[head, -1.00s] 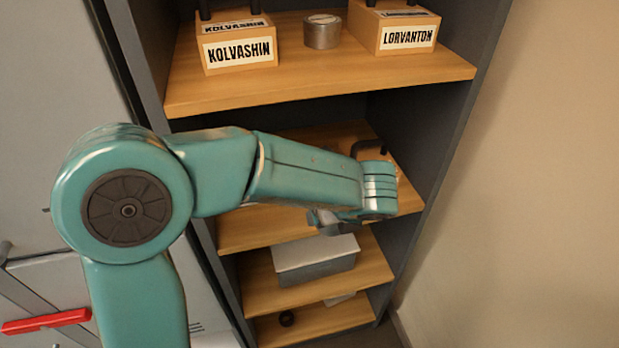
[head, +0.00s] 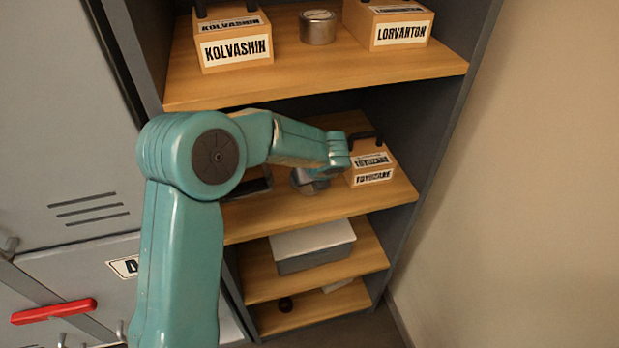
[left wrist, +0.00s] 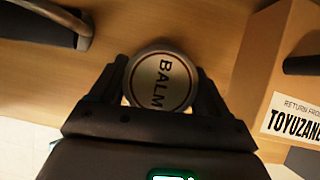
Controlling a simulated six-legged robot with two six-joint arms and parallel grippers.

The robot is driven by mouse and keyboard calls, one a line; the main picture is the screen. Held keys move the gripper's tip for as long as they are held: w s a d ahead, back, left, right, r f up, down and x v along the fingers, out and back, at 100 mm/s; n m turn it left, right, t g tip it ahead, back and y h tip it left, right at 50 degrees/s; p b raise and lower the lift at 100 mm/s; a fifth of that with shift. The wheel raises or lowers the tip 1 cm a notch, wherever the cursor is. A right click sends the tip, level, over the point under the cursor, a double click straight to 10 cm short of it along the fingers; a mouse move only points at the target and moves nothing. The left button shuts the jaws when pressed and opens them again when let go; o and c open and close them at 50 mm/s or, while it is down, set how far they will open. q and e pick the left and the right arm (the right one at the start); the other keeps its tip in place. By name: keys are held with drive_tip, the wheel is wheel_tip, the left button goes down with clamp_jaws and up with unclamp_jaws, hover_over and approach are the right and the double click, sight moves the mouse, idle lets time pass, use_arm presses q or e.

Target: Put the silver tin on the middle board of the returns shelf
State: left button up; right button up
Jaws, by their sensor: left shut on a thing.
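A round tin (left wrist: 160,80) with a silver rim and a pale lid reading BALM is between the fingers of my left gripper in the left wrist view. My left gripper (head: 310,183) is shut on it, over the board (head: 265,222) that bears the TOYUZANE box. The tin is low over this board; I cannot tell whether it touches it. In the head view my arm partly hides the tin. Another silver tin (head: 318,28) stands on the board above (head: 330,83), between two boxes. My right gripper is not in view.
The TOYUZANE box (head: 370,175) stands right of my gripper. A dark handled thing (left wrist: 45,22) is at its left. The KOLVASHIN box (head: 233,45) and LORVANTON box (head: 390,28) are above. A grey lidded box (head: 313,250) is on a lower board.

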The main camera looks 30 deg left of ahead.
use_arm(q)
drive_tip(key=shift+w+a+f, duration=0.1)
drive_tip(key=shift+w+f, duration=0.15)
drive_tip(key=shift+f, duration=0.2)
drive_tip(key=shift+s, duration=0.1)
drive_tip(key=shift+r, duration=0.1)
drive_tip(key=o, duration=1.1)
drive_tip(key=shift+f, duration=0.25)
drive_tip(key=shift+o, duration=0.2)
drive_tip(key=shift+r+p, duration=0.3)
drive_tip(key=shift+r, duration=0.05)
drive_tip(key=v, duration=1.2)
drive_tip(key=shift+f, duration=0.15)
